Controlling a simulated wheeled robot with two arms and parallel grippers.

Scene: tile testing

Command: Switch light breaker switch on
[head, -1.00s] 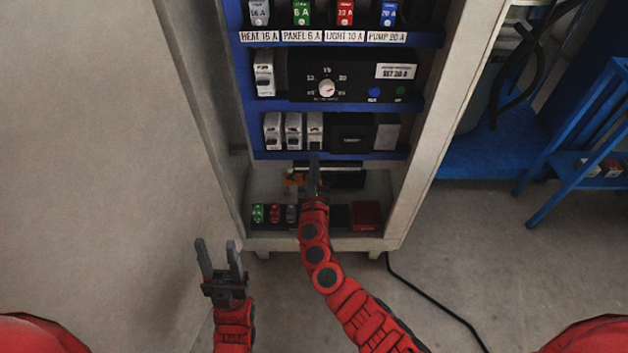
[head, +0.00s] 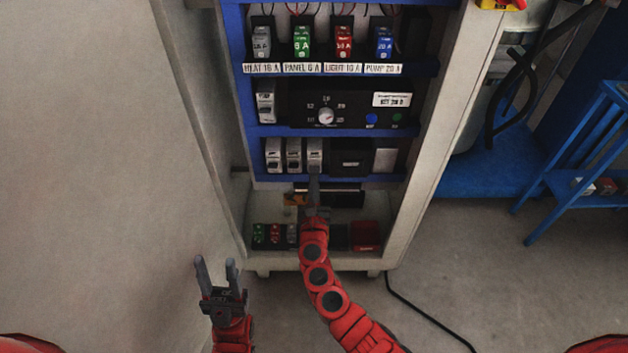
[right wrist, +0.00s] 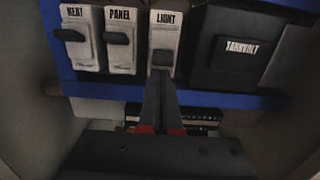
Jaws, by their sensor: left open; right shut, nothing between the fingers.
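The light breaker (right wrist: 164,25) is a white switch labelled LIGHT in the right wrist view, third from the left in its row. Its dark toggle (right wrist: 163,57) sits lower than the toggles of the HEAT breaker (right wrist: 75,52) and PANEL breaker (right wrist: 120,57). In the head view, the light breaker (head: 315,153) is on the lower blue shelf. My right gripper (head: 314,180) is shut and empty, its tips just below this breaker. In the right wrist view the fingertips (right wrist: 160,76) reach the toggle's underside; contact is unclear. My left gripper (head: 216,268) is open and empty, low left of the cabinet.
A dark TARIVOLT-like labelled box (right wrist: 243,48) stands right of the light breaker. A panel with a dial (head: 327,116) is above. Coloured blocks and a red box (head: 365,235) lie at the cabinet bottom. A cable (head: 425,312) runs across the floor.

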